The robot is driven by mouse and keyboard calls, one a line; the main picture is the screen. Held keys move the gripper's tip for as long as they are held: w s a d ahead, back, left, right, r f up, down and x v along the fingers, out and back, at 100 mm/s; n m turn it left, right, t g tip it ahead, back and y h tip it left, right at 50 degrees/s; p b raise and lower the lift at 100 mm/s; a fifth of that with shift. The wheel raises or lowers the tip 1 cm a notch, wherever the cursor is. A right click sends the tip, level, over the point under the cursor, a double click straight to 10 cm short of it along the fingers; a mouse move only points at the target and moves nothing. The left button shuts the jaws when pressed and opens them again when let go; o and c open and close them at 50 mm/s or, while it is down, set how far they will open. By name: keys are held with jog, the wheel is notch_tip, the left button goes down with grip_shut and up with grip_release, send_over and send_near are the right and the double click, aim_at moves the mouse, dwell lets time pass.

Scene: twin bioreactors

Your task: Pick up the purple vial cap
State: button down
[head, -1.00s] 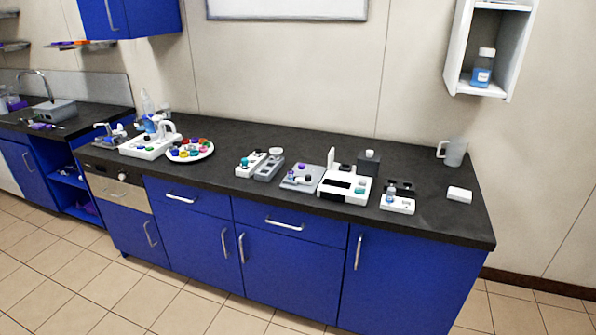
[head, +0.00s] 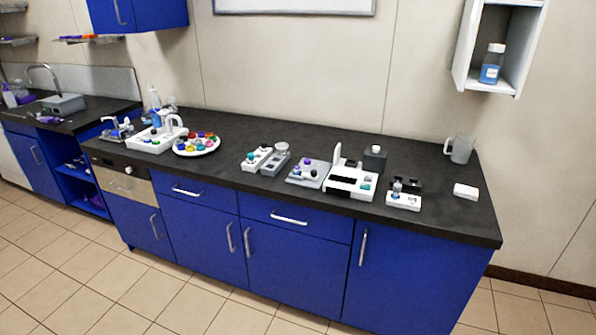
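A small purple piece (head: 308,162) that looks like a cap sits on a grey device (head: 307,176) near the middle of the dark countertop. It is too small to tell whether it is on a vial. A round white plate (head: 181,154) to the left holds several coloured caps; I cannot clearly tell a purple one among them. A small vial (head: 397,187) stands in a white device toward the right, and its cap colour is unclear. My gripper is not in view.
A white device with an upright lid (head: 350,183) stands beside the grey device. The counter's front strip is clear. A wall shelf (head: 495,87) hangs at upper right.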

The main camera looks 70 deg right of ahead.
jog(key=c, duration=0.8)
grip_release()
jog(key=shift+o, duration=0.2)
